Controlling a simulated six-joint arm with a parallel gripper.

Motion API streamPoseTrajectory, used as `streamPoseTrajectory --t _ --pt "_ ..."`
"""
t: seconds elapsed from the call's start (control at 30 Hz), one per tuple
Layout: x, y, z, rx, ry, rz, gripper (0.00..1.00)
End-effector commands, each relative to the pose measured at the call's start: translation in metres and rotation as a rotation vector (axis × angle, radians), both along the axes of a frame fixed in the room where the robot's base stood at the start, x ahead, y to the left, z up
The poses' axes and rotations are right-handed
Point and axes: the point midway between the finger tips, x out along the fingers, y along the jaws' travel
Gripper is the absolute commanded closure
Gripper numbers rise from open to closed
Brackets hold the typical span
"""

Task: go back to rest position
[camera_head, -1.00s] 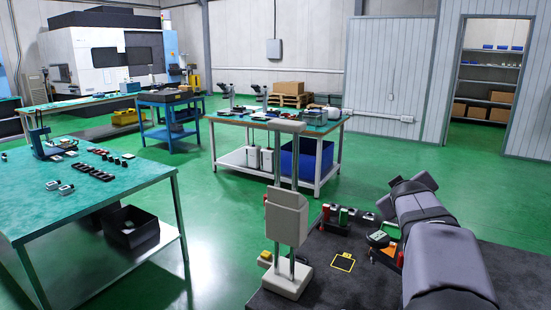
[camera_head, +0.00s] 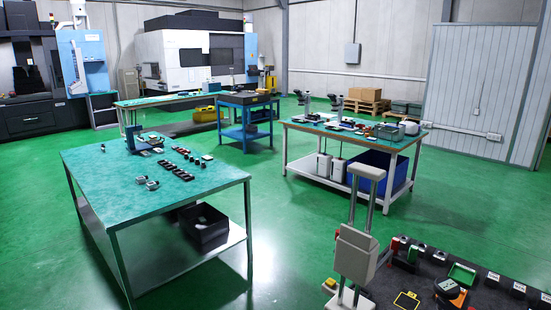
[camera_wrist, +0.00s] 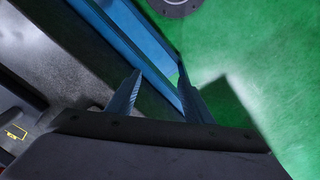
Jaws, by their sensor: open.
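My gripper (camera_wrist: 160,70) shows in the wrist view with its two fingers apart and nothing between them. It points down past a blue edge (camera_wrist: 120,40) towards the green floor (camera_wrist: 245,60). I cannot tell what the blue edge belongs to. A dark surface with a yellow square outline (camera_wrist: 16,132) shows at the left of the wrist view. My arm and gripper are not in the head view.
A green-topped table (camera_head: 110,190) stands left, another table (camera_head: 300,124) behind. Green floor between them is clear.

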Motion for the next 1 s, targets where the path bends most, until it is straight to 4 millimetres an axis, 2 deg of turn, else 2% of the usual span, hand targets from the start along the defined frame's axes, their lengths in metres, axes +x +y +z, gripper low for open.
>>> streamPoseTrajectory --t 0.03,0.13,0.23,1.0 --pt "-0.009 0.015 -0.015 0.012 0.021 0.031 0.53" --pt "-0.024 0.032 -0.025 0.03 0.054 0.066 0.53" --pt "-0.032 0.041 -0.029 0.04 0.073 0.085 0.53" --pt "-0.035 0.044 -0.029 0.044 0.081 0.092 0.53"
